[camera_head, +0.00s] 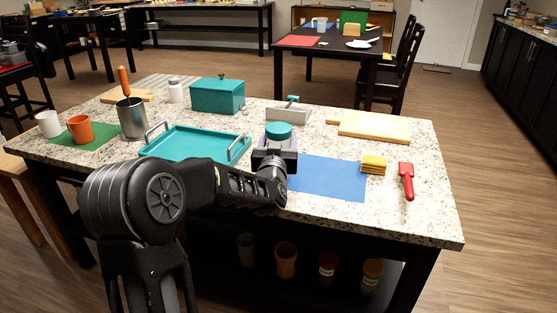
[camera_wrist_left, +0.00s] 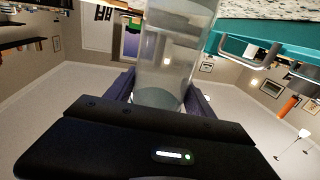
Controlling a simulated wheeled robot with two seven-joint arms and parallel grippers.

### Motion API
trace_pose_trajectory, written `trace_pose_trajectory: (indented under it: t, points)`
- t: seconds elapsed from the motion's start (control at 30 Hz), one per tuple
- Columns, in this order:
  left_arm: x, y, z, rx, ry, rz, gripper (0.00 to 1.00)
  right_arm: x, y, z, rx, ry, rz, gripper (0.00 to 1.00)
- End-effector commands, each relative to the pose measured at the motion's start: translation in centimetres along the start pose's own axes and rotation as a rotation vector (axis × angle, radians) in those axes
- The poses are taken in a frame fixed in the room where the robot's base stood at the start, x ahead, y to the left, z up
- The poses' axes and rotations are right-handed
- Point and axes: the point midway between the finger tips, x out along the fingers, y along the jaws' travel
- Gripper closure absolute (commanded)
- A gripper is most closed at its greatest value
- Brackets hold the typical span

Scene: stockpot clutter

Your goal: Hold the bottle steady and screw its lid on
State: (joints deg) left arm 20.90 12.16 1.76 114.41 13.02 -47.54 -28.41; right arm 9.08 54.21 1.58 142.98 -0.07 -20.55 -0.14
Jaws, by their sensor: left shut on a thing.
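My left gripper (camera_head: 275,154) reaches over the counter from the left. In the left wrist view its fingers (camera_wrist_left: 160,98) are shut on a clear bottle (camera_wrist_left: 172,50), one on each side. That view is upside down, and part of the bottle is hidden behind the gripper body. A round teal lid (camera_head: 278,130) shows just above the fingers in the head view. I cannot tell from here whether it sits on the bottle or behind it. The bottle itself is mostly hidden by my gripper in the head view. My right gripper is not in view.
A teal tray (camera_head: 190,136) with metal handles is left of my gripper; it also shows in the left wrist view (camera_wrist_left: 268,38). A blue mat (camera_head: 330,178), yellow sponges (camera_head: 373,165), a red-handled tool (camera_head: 406,181) and a wooden board (camera_head: 374,126) lie right. A teal box (camera_head: 217,96) stands behind.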

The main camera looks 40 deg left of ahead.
Motion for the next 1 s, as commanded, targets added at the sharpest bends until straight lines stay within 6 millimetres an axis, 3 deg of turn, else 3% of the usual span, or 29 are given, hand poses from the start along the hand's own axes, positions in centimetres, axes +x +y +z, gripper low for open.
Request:
trace_pose_trajectory:
  t: [0.3, 0.47, 0.8, 1.0]
  points:
    - [0.0, 0.0, -0.2, 0.0, 0.002, 0.0, 1.0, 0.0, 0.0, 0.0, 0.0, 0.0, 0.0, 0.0]
    - [0.0, 0.0, -1.3, 0.0, 0.005, -0.002, 1.0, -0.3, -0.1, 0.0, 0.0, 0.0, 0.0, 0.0]
    - [0.0, 0.0, -7.3, -0.001, 0.005, 0.0, 1.0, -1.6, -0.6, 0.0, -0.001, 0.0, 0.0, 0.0]
    - [0.0, 0.0, -9.8, -0.001, 0.004, -0.001, 1.0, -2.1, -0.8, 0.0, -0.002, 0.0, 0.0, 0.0]
